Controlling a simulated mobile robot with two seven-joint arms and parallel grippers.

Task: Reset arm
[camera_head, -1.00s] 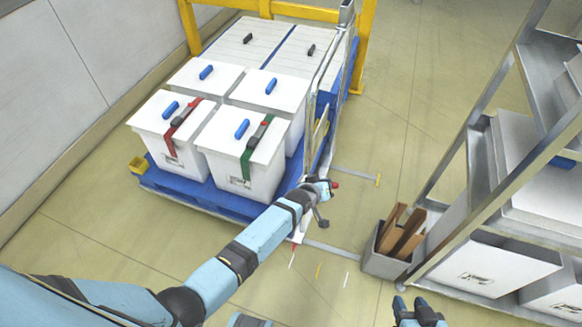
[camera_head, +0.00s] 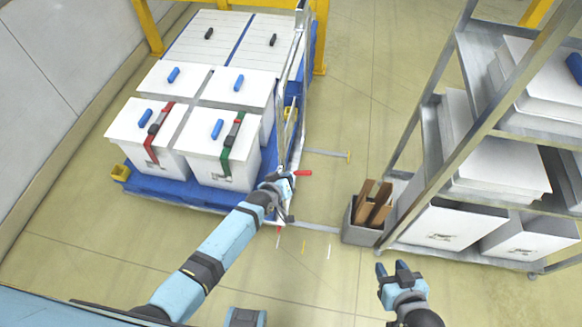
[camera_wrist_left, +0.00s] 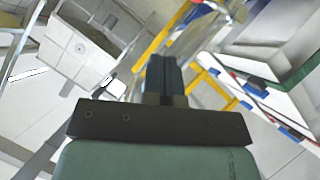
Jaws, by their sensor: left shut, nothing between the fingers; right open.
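My left arm reaches from the lower left in the head view. Its gripper end (camera_head: 280,188) is beside the metal upright at the front right corner of the blue pallet; its fingers are hard to make out there. In the left wrist view the left gripper's dark fingers (camera_wrist_left: 164,76) are together with nothing between them. My right gripper (camera_head: 394,270) is open and empty above the floor at the lower right, in front of the shelf rack. A red handle (camera_head: 303,173) shows just beyond the left gripper; I cannot tell what it is fixed to.
White lidded boxes (camera_head: 150,135) with blue handles stand on the blue pallet (camera_head: 180,190); two have red and green straps. A grey bin (camera_head: 360,235) with brown pieces stands by the metal rack (camera_head: 400,150), which holds white boxes.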

